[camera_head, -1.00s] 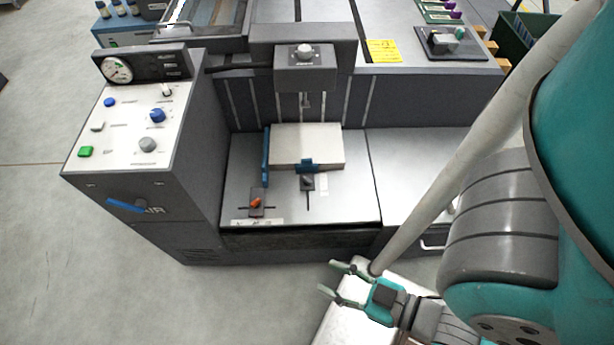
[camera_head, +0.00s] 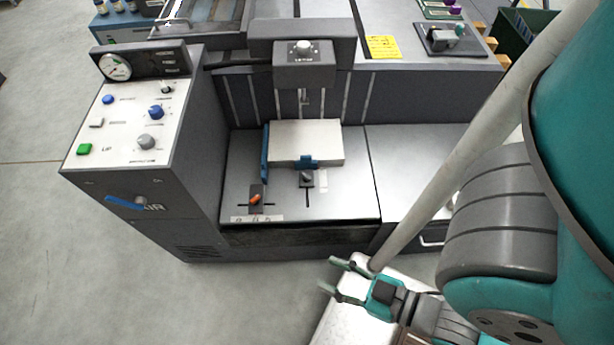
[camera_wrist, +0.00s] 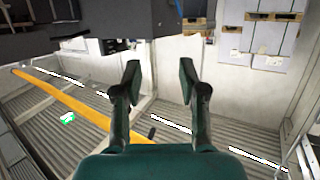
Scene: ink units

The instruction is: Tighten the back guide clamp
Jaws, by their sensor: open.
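A white paper stack (camera_head: 305,139) lies on the grey metal feed table (camera_head: 345,200). A small blue guide (camera_head: 308,161) stands at its near edge, with a dark clamp knob (camera_head: 307,178) just in front over a slot. I take these for the back guide and its clamp. A taller blue guide (camera_head: 265,152) stands along the stack's left side, with an orange lever (camera_head: 256,199) in front. My gripper (camera_head: 328,273) is open and empty, below and in front of the feed table, apart from the knob. In the wrist view its fingers (camera_wrist: 160,82) are spread, with nothing between them.
A control panel (camera_head: 125,125) with buttons, knobs and a gauge stands left of the feed table. A grey head with a white knob (camera_head: 303,47) overhangs the stack's far side. The floor (camera_head: 70,260) at front left is clear.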

